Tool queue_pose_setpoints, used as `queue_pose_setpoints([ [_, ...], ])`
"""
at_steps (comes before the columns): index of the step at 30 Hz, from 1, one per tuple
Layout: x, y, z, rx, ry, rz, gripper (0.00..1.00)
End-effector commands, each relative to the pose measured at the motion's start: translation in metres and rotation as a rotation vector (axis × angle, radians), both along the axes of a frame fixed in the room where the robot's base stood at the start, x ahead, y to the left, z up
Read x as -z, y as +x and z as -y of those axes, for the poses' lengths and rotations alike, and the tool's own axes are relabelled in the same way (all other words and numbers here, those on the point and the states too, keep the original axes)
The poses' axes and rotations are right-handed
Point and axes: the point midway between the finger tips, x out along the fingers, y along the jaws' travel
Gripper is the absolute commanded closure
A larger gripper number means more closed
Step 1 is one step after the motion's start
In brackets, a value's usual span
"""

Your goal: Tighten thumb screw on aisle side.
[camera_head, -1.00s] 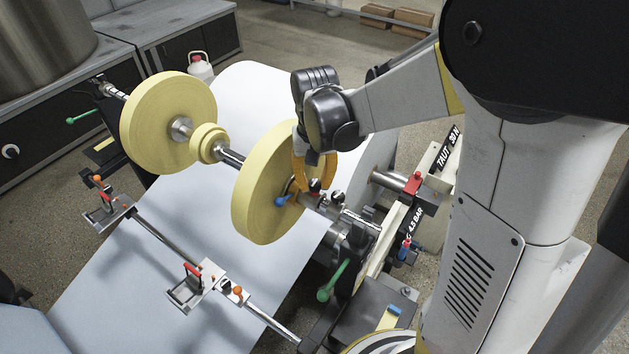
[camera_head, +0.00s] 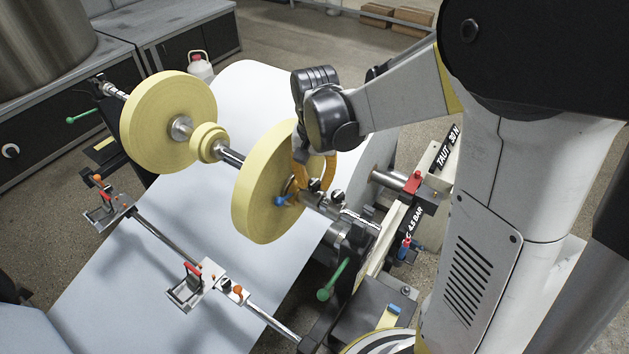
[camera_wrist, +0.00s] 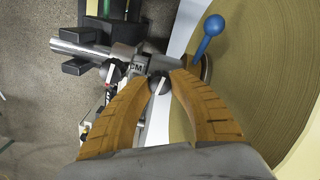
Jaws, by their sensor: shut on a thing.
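My gripper (camera_wrist: 160,82) has two curved orange fingers, and in the head view it hangs over the shaft (camera_head: 231,157) beside the nearer yellow roll (camera_head: 263,205). In the wrist view the fingertips are closed around a dark thumb screw (camera_wrist: 158,85) with a white line on its top. It also shows as a small dark knob in the head view (camera_head: 314,184), partly between the fingers. A second dark knob with a white line (camera_wrist: 112,72) sits farther out along the shaft, apart from the fingers.
A blue ball-ended lever (camera_wrist: 208,36) stands close to the fingers, beside the yellow roll. A green-ended lever (camera_head: 324,294) and a red clamp (camera_head: 411,182) are on the frame near my arm. White paper (camera_head: 150,265) stretches below the shaft.

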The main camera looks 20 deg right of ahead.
Motion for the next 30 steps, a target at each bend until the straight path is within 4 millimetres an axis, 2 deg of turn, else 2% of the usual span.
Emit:
queue_pose_setpoints([
  [1,0.0,0.0,0.0,0.0,0.0,0.001,0.72],
  [3,0.0,0.0,0.0,0.0,0.0,0.001,0.51],
  [11,0.0,0.0,0.0,-0.001,0.0,0.0,0.5],
  [15,-0.007,0.0,0.0,-0.001,0.0,0.0,0.5],
  [17,-0.015,0.0,0.0,-0.001,0.0,0.0,0.5],
  [27,-0.088,0.0,0.0,-0.001,0.0,0.0,0.5],
  [30,-0.104,0.0,0.0,0.0,0.0,0.0,0.5],
])
